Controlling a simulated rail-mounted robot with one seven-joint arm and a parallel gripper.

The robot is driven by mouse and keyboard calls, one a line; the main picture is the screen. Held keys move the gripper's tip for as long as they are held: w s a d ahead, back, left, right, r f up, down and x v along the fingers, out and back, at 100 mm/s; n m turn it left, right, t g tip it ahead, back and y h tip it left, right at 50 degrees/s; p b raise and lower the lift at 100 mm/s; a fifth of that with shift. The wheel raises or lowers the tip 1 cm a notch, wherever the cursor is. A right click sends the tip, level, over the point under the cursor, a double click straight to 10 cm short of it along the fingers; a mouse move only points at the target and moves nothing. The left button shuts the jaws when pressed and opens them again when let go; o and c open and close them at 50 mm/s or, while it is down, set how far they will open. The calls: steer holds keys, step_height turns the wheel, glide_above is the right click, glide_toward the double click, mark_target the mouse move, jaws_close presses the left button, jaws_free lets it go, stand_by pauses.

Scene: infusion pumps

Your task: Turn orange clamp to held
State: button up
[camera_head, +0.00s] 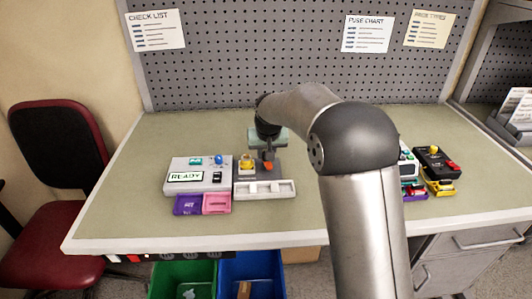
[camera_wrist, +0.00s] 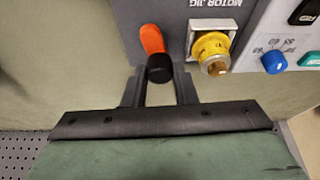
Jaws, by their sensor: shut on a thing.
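The orange clamp (camera_head: 268,167) is on the dark grey motor jig near the middle of the table. In the wrist view the orange clamp (camera_wrist: 152,40) is an orange lever with a black end, slanting slightly. My gripper (camera_wrist: 160,77) has its two dark fingers on either side of the black end and is shut on it. In the head view my gripper (camera_head: 267,153) reaches down onto the jig from behind, and the arm partly hides it. The motor jig (camera_wrist: 213,12) carries a yellow round fitting (camera_wrist: 211,50) beside the clamp.
Left of the jig stands a grey READY box (camera_head: 199,182) with purple (camera_head: 187,205) and pink (camera_head: 217,203) trays in front. A white tray (camera_head: 265,197) lies before the jig. Several small devices stand at the right, including a black box (camera_head: 436,160). The left table area is clear.

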steer(key=n, duration=0.2)
steer(key=n+y, duration=0.1)
steer(key=shift+d+n+g, duration=0.2)
steer(key=shift+n+g, duration=0.1)
steer(key=shift+n, duration=0.1)
steer(key=n+y, duration=0.1)
steer(key=n, duration=0.2)
steer(key=shift+w+n+g+y, duration=0.1)
steer(key=shift+n+g+y, duration=0.2)
steer(key=shift+g, duration=0.1)
steer(key=n+g+p, duration=0.1)
steer(key=n, duration=0.2)
steer(key=shift+w+r+n+y, duration=0.1)
steer(key=shift+n+y, duration=0.2)
steer(key=shift+y, duration=0.1)
steer(key=shift+w+n+g+p, duration=0.1)
steer(key=shift+n+g+p, duration=0.8)
steer(key=shift+n, duration=1.2)
steer(key=o, duration=1)
steer(key=shift+d, duration=0.1)
steer(key=v, duration=1.7)
steer(key=shift+d+b, duration=0.25)
steer(key=shift+b, duration=0.05)
